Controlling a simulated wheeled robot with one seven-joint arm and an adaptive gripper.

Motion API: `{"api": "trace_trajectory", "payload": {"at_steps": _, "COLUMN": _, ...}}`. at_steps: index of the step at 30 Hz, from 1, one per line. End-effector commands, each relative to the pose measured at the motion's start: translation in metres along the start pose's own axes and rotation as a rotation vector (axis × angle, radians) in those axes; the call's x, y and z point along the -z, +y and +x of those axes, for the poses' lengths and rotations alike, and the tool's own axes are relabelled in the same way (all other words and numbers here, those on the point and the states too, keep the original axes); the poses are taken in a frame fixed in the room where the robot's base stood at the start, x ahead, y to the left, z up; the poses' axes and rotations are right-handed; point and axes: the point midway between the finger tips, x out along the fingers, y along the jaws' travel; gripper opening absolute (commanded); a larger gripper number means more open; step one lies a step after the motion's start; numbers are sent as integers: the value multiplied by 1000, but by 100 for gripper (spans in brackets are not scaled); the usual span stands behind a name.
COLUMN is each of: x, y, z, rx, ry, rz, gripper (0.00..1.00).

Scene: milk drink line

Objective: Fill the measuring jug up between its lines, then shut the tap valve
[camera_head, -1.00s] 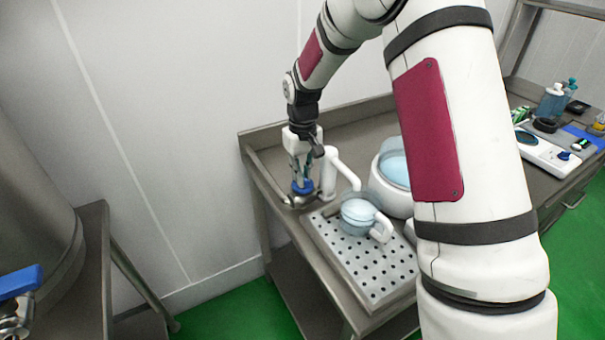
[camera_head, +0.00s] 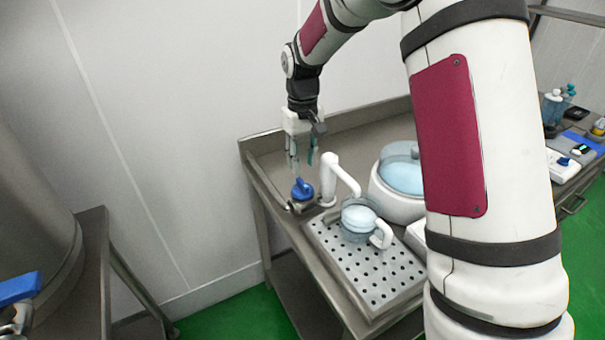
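The measuring jug (camera_head: 356,222) stands on the perforated drip tray (camera_head: 385,282), under the spout of the white tap (camera_head: 340,174). Pale, milky liquid shows in the jug; its lines are too small to read. The blue tap valve handle (camera_head: 302,188) sits on a metal fitting left of the spout. My gripper (camera_head: 302,164) hangs above the blue handle, fingers pointing down. The fingers look parted with nothing between them, and they are clear of the handle.
A white round vessel with a clear lid (camera_head: 402,178) stands behind the jug, partly hidden by my arm. Bottles and instruments sit on the bench at far right. Another blue handle (camera_head: 18,288) is at lower left. A wall backs the bench.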

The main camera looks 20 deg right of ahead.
Motion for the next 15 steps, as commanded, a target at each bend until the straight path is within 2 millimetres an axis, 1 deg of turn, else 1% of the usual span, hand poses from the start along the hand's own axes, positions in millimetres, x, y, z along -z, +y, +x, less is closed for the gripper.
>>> {"api": "trace_trajectory", "payload": {"at_steps": 1, "x": 1, "y": 0, "z": -11, "rx": -1, "ry": 4, "rz": 1, "gripper": 31}}
{"api": "trace_trajectory", "payload": {"at_steps": 3, "x": 1, "y": 0, "z": -23, "rx": 0, "ry": 4, "rz": 1, "gripper": 31}}
{"api": "trace_trajectory", "payload": {"at_steps": 7, "x": 0, "y": 0, "z": -40, "rx": 0, "ry": 2, "rz": 2, "gripper": 31}}
{"api": "trace_trajectory", "payload": {"at_steps": 10, "x": 0, "y": 0, "z": -47, "rx": 1, "ry": 1, "rz": 1, "gripper": 31}}
{"api": "trace_trajectory", "payload": {"at_steps": 15, "x": 0, "y": 0, "z": -51, "rx": 1, "ry": -2, "rz": 1, "gripper": 31}}
